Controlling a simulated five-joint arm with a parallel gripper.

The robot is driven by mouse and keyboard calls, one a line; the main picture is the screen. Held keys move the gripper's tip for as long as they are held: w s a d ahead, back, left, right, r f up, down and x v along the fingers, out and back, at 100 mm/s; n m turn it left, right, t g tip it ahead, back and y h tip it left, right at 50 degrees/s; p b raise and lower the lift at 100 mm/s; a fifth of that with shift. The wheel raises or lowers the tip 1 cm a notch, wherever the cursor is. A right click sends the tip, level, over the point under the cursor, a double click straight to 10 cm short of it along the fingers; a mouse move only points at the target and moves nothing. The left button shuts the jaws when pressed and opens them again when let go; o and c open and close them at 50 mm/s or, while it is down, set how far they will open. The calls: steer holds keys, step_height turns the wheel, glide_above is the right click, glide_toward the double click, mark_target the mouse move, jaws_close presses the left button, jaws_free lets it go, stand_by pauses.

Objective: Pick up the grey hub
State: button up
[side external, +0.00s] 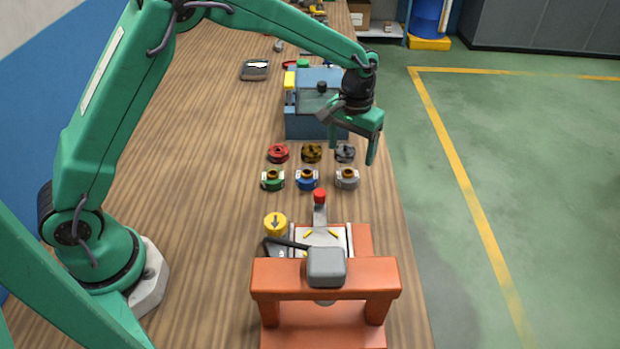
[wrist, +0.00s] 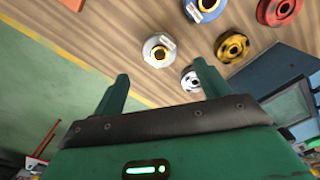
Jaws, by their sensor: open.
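A light grey hub with a bronze-coloured centre (side external: 347,179) stands at the right end of the near row of parts on the wooden bench. In the wrist view the grey hub (wrist: 157,50) lies just beyond the gap between my fingertips. A darker grey spoked wheel (side external: 345,153) sits behind it, and this wheel (wrist: 191,79) shows close to one finger in the wrist view. My gripper (side external: 352,137) is open and empty, above the bench near its right edge and behind the grey hub. It touches neither part.
Blue (side external: 307,179) and green (side external: 272,180) hubs stand left of the grey one. Bronze (side external: 312,153) and red (side external: 278,153) wheels sit behind them. A blue machine (side external: 303,125) stands at the back, an orange press (side external: 325,275) in front. Bench space to the left is clear.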

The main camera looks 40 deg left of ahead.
mark_target(349, 171)
steer(key=shift+f, duration=0.1)
steer(key=shift+f, duration=1.2)
steer(key=shift+f, duration=0.1)
steer(key=shift+f, duration=2.5)
steer(key=shift+c, duration=0.3)
steer(key=c, duration=1.2)
steer(key=shift+r, duration=0.25)
